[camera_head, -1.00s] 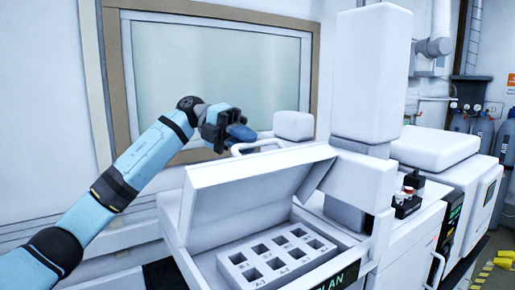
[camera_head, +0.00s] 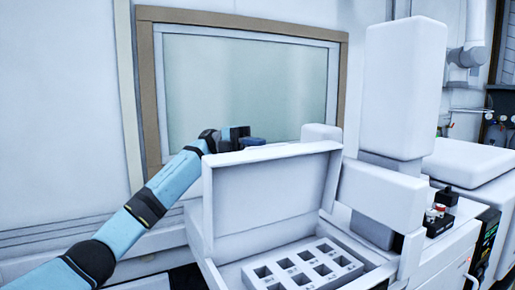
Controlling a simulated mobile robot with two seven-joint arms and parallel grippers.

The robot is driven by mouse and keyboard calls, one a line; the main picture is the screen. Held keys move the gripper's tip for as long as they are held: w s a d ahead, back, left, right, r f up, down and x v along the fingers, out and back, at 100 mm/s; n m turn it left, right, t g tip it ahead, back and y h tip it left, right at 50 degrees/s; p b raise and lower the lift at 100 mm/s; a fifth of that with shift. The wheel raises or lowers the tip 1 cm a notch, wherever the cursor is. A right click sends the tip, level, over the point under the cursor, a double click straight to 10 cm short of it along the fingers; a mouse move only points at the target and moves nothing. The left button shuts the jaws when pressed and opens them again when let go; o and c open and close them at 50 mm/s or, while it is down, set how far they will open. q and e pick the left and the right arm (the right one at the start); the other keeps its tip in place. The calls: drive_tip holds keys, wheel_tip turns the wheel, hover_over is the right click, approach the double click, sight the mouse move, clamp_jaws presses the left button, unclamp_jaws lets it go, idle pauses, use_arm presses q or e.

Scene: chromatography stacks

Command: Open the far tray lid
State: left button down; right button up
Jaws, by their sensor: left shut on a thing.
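The tray lid (camera_head: 270,190) is a white panel, raised and standing close to upright at the back of the open tray. Its inner face is towards me. The tray (camera_head: 222,279) below it holds a white block (camera_head: 303,266) with several square wells. My left gripper (camera_head: 252,142) is at the lid's top edge, partly hidden behind it. It is shut on the lid's handle, which the lid hides from me now. My right gripper is not in view.
A tall white tower (camera_head: 403,85) stands right of the tray, with a white arm (camera_head: 382,200) beside the lid. A black rack with small vials (camera_head: 438,215) sits further right. A framed window (camera_head: 240,90) is on the wall behind.

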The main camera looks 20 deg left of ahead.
use_arm(q)
drive_tip(key=c, duration=1.1)
unclamp_jaws()
drive_tip(key=b+v, duration=0.3)
drive_tip(key=v, duration=1)
drive_tip(key=shift+w+a, duration=0.15)
drive_tip(key=shift+a, duration=0.2)
